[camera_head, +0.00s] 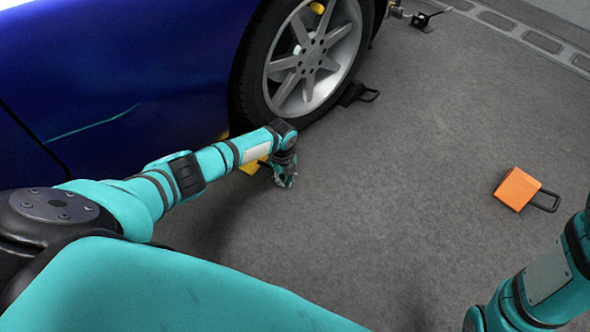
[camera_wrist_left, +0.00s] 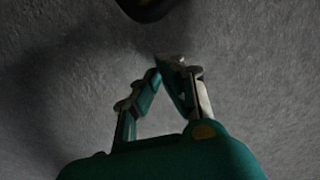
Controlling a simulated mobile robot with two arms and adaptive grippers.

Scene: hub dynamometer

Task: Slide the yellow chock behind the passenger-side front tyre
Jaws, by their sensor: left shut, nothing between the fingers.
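The front tyre (camera_head: 243,82) of the blue car (camera_head: 120,65) stands at the top of the head view. The yellow chock (camera_head: 249,167) is on the floor just left of and below the tyre, partly hidden by my left arm. I cannot tell whether it touches the tyre. In the left wrist view the gripper's fingertips (camera_wrist_left: 163,68) meet above bare floor, and a dark rounded thing shows at the top edge. My right gripper is out of view; only my right arm shows at lower right.
A black chock (camera_head: 352,93) with a handle sits at the other side of the tyre. An orange chock (camera_head: 517,188) with a black handle lies on the open floor at right. The grey floor (camera_head: 400,190) between them is clear. A metal strip (camera_head: 540,40) runs along the upper right.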

